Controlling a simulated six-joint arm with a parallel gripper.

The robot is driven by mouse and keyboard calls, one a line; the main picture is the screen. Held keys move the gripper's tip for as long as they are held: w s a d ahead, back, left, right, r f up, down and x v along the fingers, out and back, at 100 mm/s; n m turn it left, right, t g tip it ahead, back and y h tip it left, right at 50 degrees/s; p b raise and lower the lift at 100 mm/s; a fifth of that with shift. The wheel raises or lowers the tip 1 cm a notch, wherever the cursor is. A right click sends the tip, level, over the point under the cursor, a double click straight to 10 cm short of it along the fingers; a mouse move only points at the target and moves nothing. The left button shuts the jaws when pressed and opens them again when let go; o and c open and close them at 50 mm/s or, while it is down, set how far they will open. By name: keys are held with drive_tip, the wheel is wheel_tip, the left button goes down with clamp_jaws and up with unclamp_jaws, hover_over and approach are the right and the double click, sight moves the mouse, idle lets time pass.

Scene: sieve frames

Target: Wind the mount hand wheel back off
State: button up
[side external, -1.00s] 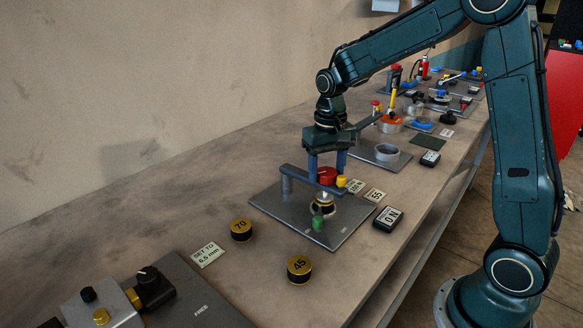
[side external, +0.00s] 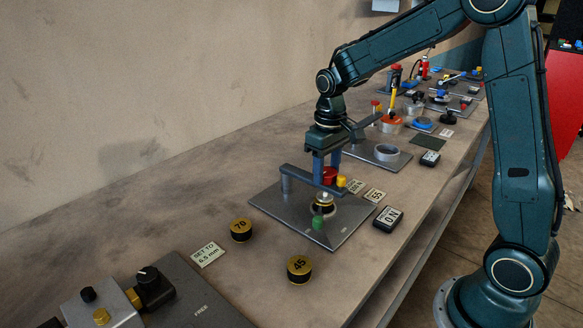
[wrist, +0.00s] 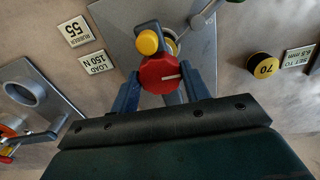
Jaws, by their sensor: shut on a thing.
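The red hand wheel (side external: 330,173) sits at the end of a grey-blue bar (side external: 302,179) over a grey mount plate (side external: 270,205). My gripper (side external: 328,181) points down with its two blue fingers shut on opposite sides of the wheel. In the wrist view the wheel (wrist: 158,72) is a red faceted disc with a pale line, held between the fingers (wrist: 164,82). A yellow knob (side external: 341,182) stands beside the wheel. Below the bar is a black and gold round piece (side external: 324,208) with a green part (side external: 318,222) in front. The wheel's thread is hidden.
Loose black and gold discs marked 70 (side external: 241,230) and 45 (side external: 299,268) lie at the front left. A black block marked NO (side external: 388,218) and small label cards (side external: 375,195) lie to the right. A plate with a grey ring (side external: 387,152) is behind.

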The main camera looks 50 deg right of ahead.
sight(327, 171)
idle(0.3)
drive_tip(key=o, duration=1)
drive_tip(key=shift+r, duration=0.15)
wheel_tip(327, 171, up, 14)
drive_tip(key=shift+f, duration=0.2)
drive_tip(key=shift+s, duration=0.1)
